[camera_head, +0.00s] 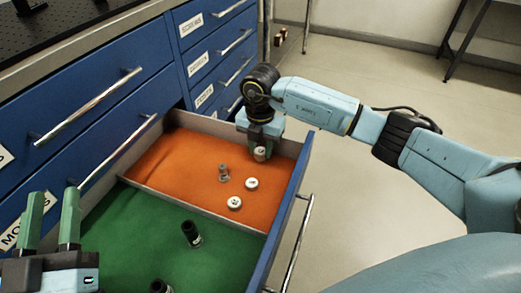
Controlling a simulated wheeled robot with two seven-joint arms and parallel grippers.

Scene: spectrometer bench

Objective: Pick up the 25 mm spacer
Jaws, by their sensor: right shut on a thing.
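An open drawer (295,190) holds small parts in an orange-lined section (190,150) and a green-lined section (130,235). My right gripper (261,146) points down over the back right of the orange section, shut on a small pale round part (260,155). Its size marking cannot be read, so I cannot tell if it is the 25 mm spacer. My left gripper (53,200) is open and empty, at the lower left near the cabinet front.
Two black cylindrical parts (191,233) (160,286) are in the green section. A thin divider (190,207) separates the sections. Blue cabinet drawers with metal handles (88,107) stand behind and to the left. The floor (350,190) to the right is clear.

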